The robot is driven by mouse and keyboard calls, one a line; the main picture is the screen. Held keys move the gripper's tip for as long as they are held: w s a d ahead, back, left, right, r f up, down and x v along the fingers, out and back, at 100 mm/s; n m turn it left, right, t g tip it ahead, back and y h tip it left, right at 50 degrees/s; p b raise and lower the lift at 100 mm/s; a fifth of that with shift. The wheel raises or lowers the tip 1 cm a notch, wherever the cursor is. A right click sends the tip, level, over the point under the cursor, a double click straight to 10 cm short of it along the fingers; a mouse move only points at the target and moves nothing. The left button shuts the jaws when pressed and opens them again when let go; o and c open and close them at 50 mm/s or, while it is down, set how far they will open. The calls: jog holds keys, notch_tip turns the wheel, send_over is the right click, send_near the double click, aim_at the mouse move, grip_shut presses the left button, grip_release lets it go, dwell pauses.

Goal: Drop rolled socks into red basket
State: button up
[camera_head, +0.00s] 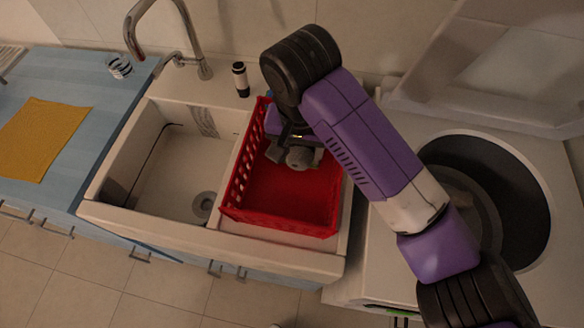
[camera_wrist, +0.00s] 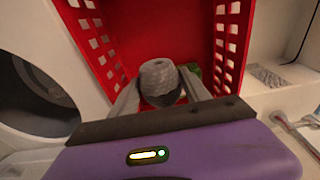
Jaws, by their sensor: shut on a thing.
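The red basket (camera_head: 290,205) sits on the right part of the white sink unit, and its walls and floor fill the upper middle of the wrist view (camera_wrist: 140,20). My gripper (camera_head: 292,156) is inside the basket's outline, near its back. It is shut on the rolled socks (camera_head: 300,158), a grey bundle. In the wrist view the socks (camera_wrist: 160,80) are between the two fingers, with the red basket behind them. I cannot tell whether the socks touch the basket floor.
A black and white bottle (camera_head: 241,79) stands behind the basket by the faucet (camera_head: 190,50). The empty sink basin (camera_head: 175,175) is to the left. A washing machine with a round opening (camera_head: 490,190) is to the right. A small green thing (camera_wrist: 193,70) shows beside the socks.

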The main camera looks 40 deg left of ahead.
jog(key=o, duration=1.4)
jog(key=shift+o, duration=0.2)
jog(key=shift+r, duration=0.1)
jog(key=shift+s+d+r, duration=0.1)
jog(key=shift+s+r, duration=0.05)
jog(key=shift+r, duration=1.15)
jog(key=shift+s+d+r, duration=0.1)
jog(key=shift+r, duration=1.15)
jog(key=shift+s+d+r, duration=0.1)
jog(key=shift+s+r, duration=0.05)
jog(key=shift+r, duration=1.15)
